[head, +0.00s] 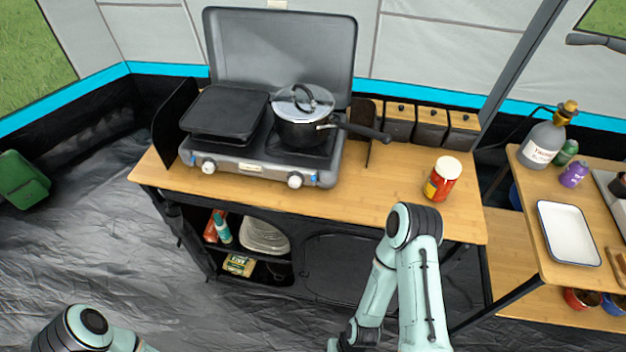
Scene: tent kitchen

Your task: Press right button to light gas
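A grey two-burner camping stove (253,158) with its lid (282,50) raised stands on the wooden counter. Its front panel has a left knob (208,166) and a right knob (295,180). A small bluish spot, perhaps the right button (313,177), shows just right of the right knob; it is too small to make out. No flame is visible. A flat black griddle (227,110) covers the left burner. A black pot (299,130) with a glass lid covers the right burner. My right arm is bent in front of the counter, away from the stove. Both grippers are out of view.
The pot's handle (362,131) sticks out to the right. A red jar (441,179) stands on the counter's right side; lidded canisters (431,123) stand behind it. The counter before the knobs is clear.

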